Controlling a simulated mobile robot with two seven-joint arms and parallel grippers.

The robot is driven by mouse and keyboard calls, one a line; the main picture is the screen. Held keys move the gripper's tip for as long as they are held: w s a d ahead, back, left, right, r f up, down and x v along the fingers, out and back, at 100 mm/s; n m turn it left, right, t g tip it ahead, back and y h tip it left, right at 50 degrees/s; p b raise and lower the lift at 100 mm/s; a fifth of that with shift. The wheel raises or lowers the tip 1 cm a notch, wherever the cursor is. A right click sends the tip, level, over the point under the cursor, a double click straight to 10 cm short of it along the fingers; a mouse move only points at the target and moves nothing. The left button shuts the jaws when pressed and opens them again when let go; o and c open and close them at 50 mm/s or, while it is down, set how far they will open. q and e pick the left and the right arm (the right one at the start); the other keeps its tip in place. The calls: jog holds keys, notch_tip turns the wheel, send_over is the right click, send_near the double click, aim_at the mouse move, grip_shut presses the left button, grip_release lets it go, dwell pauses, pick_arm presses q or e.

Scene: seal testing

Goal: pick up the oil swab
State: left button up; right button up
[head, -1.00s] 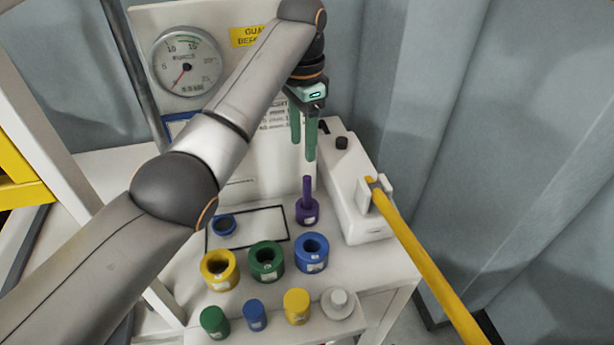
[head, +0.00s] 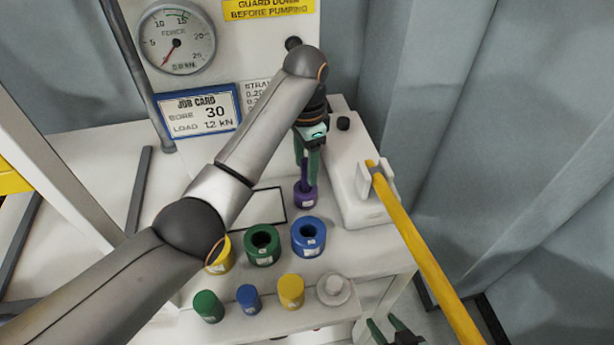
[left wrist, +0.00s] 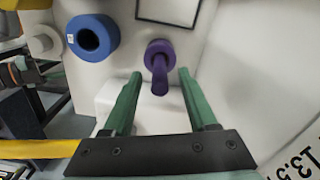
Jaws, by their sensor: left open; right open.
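The oil swab looks to be the purple piece (head: 305,196), a round base with a thin upright handle, standing on the bench near the white box. In the left wrist view the purple piece (left wrist: 159,52) shows its handle pointing toward the camera. My left gripper (head: 308,170) is open above it, fingers pointing down. In the left wrist view the handle's end lies between the fingers of my left gripper (left wrist: 160,76), with a visible gap to each finger. My right gripper (head: 393,330) is open and empty at the bottom edge, low beside the bench.
Green (head: 262,246) and blue (head: 309,237) rings stand in front of the swab; a yellow ring (head: 219,258) is partly behind my left arm. Several small plugs line the front ledge. The white box (head: 352,185) with a yellow lever (head: 428,262) stands close on the right.

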pick_arm(q)
jog(key=shift+a+f, duration=0.1)
jog(key=shift+f, duration=0.45)
grip_shut()
